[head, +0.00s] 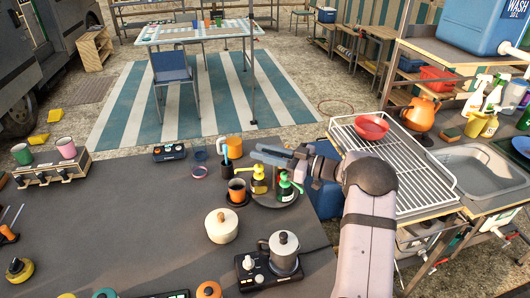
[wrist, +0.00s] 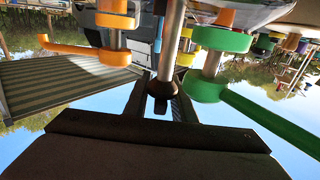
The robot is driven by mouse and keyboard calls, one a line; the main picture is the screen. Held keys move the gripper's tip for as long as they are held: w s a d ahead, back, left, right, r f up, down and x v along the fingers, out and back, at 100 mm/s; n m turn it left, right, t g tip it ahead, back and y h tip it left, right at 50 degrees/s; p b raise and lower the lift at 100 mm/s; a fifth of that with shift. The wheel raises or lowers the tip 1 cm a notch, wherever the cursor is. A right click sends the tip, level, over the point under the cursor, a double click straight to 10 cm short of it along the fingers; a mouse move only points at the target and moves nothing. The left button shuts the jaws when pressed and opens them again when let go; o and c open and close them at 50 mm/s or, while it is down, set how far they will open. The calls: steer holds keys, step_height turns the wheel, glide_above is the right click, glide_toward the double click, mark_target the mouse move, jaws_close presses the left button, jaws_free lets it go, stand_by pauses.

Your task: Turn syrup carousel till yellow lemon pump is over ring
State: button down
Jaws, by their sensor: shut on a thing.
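The syrup carousel (head: 270,201) is a dark round tray at the right edge of the dark table. On it stand a yellow pump bottle (head: 258,181) at the left and a green pump bottle (head: 285,188) at the right. My gripper (head: 272,154) is above and behind them, its jaws shut on the carousel's metal post. In the wrist view the post (wrist: 171,45) runs between the jaws (wrist: 160,100), with a yellow-orange pump (wrist: 100,50) left and the green pump (wrist: 210,75) right.
Near the carousel are an orange mug (head: 233,147), a cream pot (head: 221,226) and a kettle on a burner (head: 283,250). A wire rack (head: 390,150) is at the right. The table's left middle is clear.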

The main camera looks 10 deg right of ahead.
steer(key=shift+s+a+n+g+y, duration=0.1)
steer(key=shift+s+n+g+y, duration=0.1)
steer(key=shift+n+g+y, duration=0.6)
steer(key=c, duration=1.8)
jaws_free()
steer(key=b+v, duration=0.2)
steer(key=v, duration=0.5)
steer(key=shift+s+r, duration=0.1)
steer(key=shift+r, duration=0.1)
